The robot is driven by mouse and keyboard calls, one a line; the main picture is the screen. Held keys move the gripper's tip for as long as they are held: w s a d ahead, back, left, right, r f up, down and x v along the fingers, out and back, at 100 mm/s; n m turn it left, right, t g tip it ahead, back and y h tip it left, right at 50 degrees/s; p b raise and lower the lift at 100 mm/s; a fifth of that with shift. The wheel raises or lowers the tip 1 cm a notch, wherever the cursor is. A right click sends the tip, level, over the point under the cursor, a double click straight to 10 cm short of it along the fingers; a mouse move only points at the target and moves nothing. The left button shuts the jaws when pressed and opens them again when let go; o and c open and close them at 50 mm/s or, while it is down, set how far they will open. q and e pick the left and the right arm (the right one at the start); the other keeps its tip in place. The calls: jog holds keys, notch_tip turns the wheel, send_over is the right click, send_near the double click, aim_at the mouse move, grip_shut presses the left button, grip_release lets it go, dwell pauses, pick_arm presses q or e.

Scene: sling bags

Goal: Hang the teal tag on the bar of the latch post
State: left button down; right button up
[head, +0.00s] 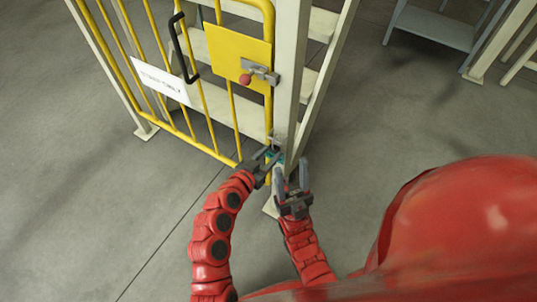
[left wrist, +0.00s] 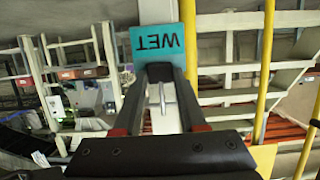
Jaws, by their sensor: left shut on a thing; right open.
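The teal tag (left wrist: 157,42), lettered "WET" and upside down in the left wrist view, is at the tips of my left gripper (left wrist: 160,72), which is shut on it. In the head view my left gripper (head: 268,162) is low beside the pale post (head: 290,85), and only a sliver of teal shows there. The grey latch bar (head: 260,72) with a red knob (head: 245,79) sits higher, at the gate's edge against the post. The tag is apart from it and below. My right gripper (head: 291,178) is open and empty, just right of the left one.
The yellow barred gate (head: 205,110) carries a white sign (head: 160,82) and a black handle (head: 183,48). A grey table (head: 435,27) stands at the back right. The concrete floor to the left is clear.

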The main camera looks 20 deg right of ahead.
pick_arm(q)
jog(key=shift+f, duration=0.15)
grip_release()
dwell(0.4)
jog(key=s+a+b, duration=0.3)
jog(key=s+a, duration=0.1)
jog(key=a, duration=0.1)
jog(key=shift+s+a, duration=0.2)
jog(key=shift+a, duration=0.05)
dwell(0.7)
dwell(0.3)
